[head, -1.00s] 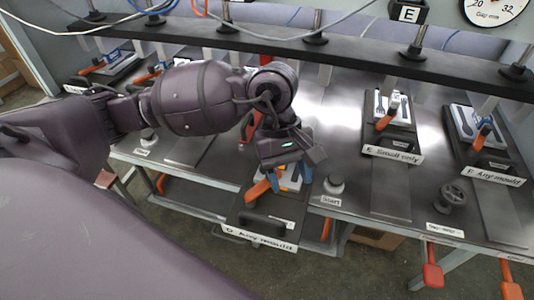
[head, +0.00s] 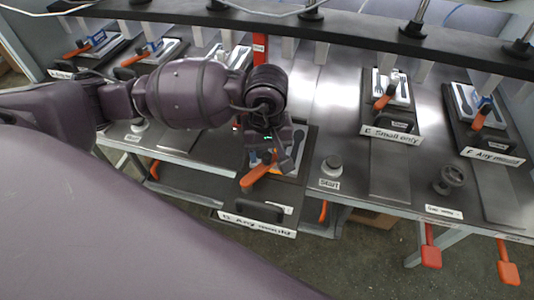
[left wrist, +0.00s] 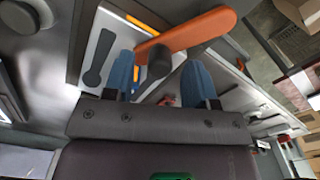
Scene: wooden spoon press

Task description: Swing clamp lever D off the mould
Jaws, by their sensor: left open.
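Clamp lever D, an orange handle (head: 258,172), points toward the front left above the front of station D. Its far end is hidden behind my gripper in the head view. My left gripper (head: 270,156) hangs over it, open, fingers pointing down. In the left wrist view the lever's orange handle (left wrist: 190,30) crosses just beyond the blue fingertips (left wrist: 160,76). A dark knob (left wrist: 158,60) shows between the fingers; I cannot tell whether they touch it. The mould (left wrist: 98,58), pale with a dark spoon shape, lies beside the left finger. My right gripper is not in view.
Stations E (head: 390,133) and F (head: 492,155) have similar orange levers. A dark beam (head: 350,42) with rods crosses behind.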

